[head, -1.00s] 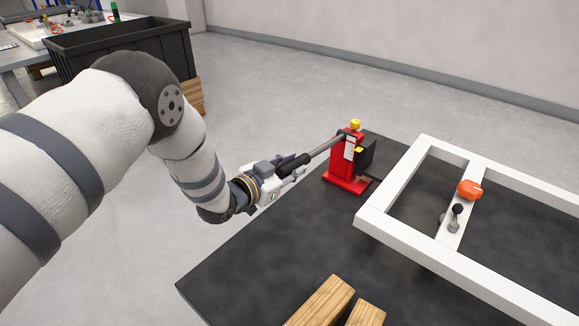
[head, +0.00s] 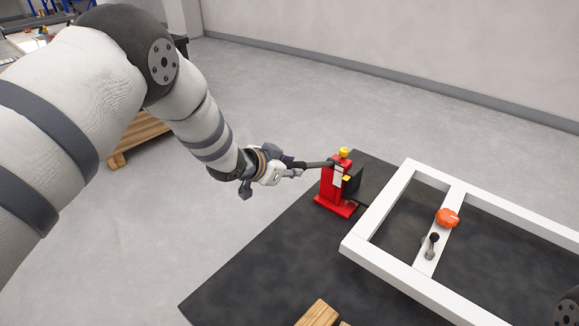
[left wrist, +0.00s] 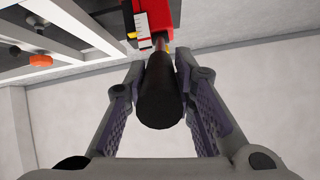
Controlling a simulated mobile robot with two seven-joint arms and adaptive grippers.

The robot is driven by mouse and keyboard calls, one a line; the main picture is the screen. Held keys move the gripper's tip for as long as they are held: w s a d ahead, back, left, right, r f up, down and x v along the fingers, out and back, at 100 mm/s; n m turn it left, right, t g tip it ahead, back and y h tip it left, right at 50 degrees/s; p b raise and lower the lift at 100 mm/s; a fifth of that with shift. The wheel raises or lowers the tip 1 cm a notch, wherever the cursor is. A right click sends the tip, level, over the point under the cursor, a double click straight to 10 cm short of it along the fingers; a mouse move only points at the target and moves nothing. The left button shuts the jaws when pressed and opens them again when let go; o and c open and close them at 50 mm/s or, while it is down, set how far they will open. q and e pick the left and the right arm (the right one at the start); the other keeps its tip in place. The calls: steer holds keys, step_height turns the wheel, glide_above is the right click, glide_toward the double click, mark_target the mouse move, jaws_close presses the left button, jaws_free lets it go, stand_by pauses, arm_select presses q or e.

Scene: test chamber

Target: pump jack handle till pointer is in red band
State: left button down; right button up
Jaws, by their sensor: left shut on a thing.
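The red jack (head: 331,190) stands upright on the dark mat, with a yellow knob on top, a white scale plate (head: 338,176) and a dark box on its right side. The jack's handle (head: 318,164) reaches left from the jack, nearly level in the picture. My left gripper (head: 288,171) is shut on the handle's outer end. In the left wrist view, the black handle grip (left wrist: 159,95) lies between the two fingers, end towards the camera, with the red jack (left wrist: 106,5) beyond. My right gripper is not seen.
A white frame (head: 385,262) with an orange knob (head: 447,217) and a small lever (head: 432,245) is right of the jack. Wooden blocks (head: 318,313) lie at the mat's near edge. The dark mat (head: 262,262) is clear left of the frame.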

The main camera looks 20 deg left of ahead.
arm_select(q)
steer(key=shift+w+r, duration=0.15)
steer(key=shift+r, duration=0.1)
steer(key=c, duration=1.5)
jaws_free()
steer(key=shift+o, duration=0.8)
steer(key=v, duration=1.2)
steer(key=shift+f, duration=0.1)
